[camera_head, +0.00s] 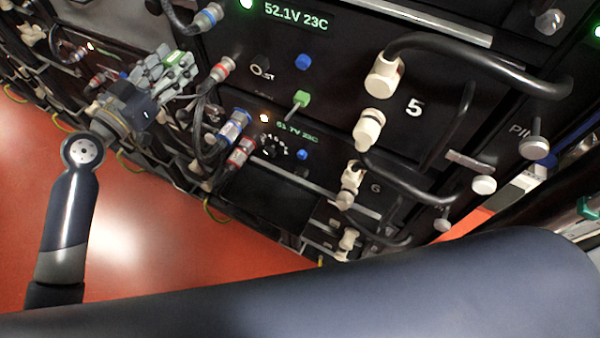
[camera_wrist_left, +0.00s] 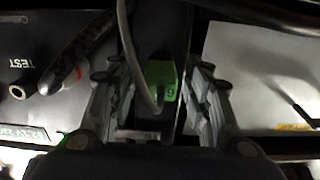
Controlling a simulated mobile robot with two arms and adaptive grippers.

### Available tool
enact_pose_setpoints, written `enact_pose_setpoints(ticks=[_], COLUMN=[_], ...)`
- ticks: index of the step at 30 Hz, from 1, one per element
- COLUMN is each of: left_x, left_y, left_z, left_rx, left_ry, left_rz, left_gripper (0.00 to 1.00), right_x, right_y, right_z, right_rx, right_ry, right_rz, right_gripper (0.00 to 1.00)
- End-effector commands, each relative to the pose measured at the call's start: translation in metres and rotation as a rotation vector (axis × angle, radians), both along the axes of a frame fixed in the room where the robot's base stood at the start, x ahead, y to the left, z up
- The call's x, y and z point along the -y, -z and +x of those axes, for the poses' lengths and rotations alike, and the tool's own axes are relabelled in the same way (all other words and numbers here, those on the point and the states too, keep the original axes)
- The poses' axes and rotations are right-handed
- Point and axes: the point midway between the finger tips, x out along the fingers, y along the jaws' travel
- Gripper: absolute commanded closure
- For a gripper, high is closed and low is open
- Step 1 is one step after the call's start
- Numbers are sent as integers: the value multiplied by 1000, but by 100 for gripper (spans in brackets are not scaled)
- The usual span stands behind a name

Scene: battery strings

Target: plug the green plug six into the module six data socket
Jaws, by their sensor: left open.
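The green plug six (camera_wrist_left: 162,82), marked 6, shows in the left wrist view between the two fingers of my left gripper (camera_wrist_left: 157,72), with gaps on both sides and a grey cable beside it. In the head view the left gripper (camera_head: 178,66) is open at the upper left, with the green plug (camera_head: 173,57) seen among its fingers. Module six (camera_head: 274,195) is the lower dark unit, right of the gripper, with a 51.7V display (camera_head: 297,134). I cannot clearly make out its data socket. My right gripper is not in view.
Red and blue connectors (camera_head: 236,125) with black cables hang between the gripper and module six. White connectors (camera_head: 368,130) and thick black cables are at right. Red floor (camera_head: 110,230) is open.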

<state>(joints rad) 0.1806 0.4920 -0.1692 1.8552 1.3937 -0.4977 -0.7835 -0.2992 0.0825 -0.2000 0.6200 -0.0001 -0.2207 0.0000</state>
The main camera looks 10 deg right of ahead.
Motion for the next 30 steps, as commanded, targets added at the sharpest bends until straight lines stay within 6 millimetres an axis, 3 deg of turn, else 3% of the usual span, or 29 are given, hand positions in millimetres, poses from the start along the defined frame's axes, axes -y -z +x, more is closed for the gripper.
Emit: enact_pose_setpoints(ticks=[4, 10, 11, 30], left_x=[0, 0, 0, -8], left_y=[0, 0, 0, 1], left_z=[0, 0, 0, -9], left_rx=[0, 0, 0, 1], left_ry=[0, 0, 0, -1], left_rz=[0, 0, 0, 1], left_gripper=[55, 98, 100, 100], right_x=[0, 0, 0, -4], right_y=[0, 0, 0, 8], right_z=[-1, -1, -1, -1], right_rx=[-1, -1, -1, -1], right_ry=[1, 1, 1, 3], right_rz=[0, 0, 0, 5], right_gripper=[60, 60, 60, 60])
